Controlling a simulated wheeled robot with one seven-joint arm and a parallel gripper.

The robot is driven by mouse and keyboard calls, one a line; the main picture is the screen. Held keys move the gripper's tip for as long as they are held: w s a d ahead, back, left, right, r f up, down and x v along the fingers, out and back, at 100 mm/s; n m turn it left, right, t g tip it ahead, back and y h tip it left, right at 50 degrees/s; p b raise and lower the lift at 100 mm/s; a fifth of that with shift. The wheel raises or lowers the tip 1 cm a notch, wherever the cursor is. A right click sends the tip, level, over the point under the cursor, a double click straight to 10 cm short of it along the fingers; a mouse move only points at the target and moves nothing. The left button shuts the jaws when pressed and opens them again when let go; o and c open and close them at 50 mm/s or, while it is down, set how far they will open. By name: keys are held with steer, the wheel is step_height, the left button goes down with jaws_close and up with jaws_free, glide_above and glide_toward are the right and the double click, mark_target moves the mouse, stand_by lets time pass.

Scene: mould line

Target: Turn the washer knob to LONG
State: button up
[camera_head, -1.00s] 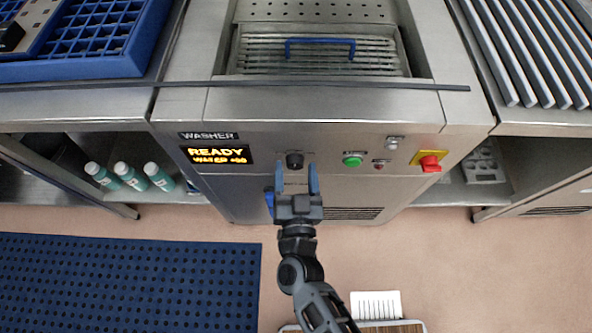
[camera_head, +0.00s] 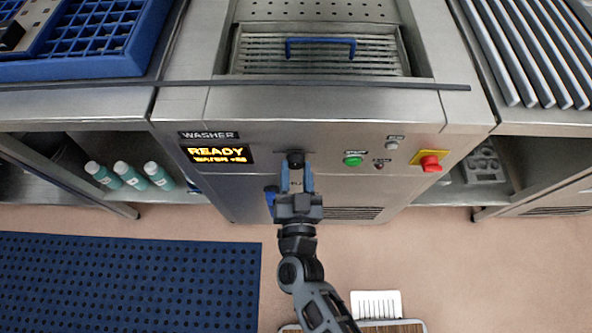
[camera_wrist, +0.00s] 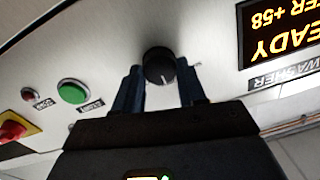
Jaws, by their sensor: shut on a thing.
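The washer (camera_head: 330,120) is a steel cabinet with a lit READY display (camera_head: 218,154) at its left. The black washer knob (camera_head: 295,158) sits on its front panel, right of the display. My gripper (camera_head: 297,172) reaches up to the panel, its two blue fingers shut on the knob's sides. In the wrist view the round black knob (camera_wrist: 159,66) shows between the fingertips, with a pale pointer line on its face. The wrist view is upside down relative to the panel. The knob's LONG marking cannot be read in either view.
Right of the knob are a green button (camera_head: 353,160), a small red lamp (camera_head: 379,165) and a red switch on a yellow plate (camera_head: 430,163). A blue-handled basket (camera_head: 320,46) is in the washer top. Teal bottles (camera_head: 130,175) stand on the left shelf.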

steer(key=m+b, duration=0.1)
steer(key=m, duration=0.1)
steer(key=m+b, duration=0.2)
steer(key=shift+f+m+b, duration=0.2)
steer(key=shift+m+b, duration=0.1)
steer(key=shift+m, duration=0.1)
steer(key=shift+r+m+b, duration=0.1)
steer(key=shift+m+b, duration=1.2)
steer(key=shift+m, duration=1.3)
steer(key=o, duration=1.1)
steer(key=shift+c, duration=0.2)
steer(key=s+b, duration=0.1)
steer(key=s, duration=0.6)
steer(key=shift+s, duration=0.4)
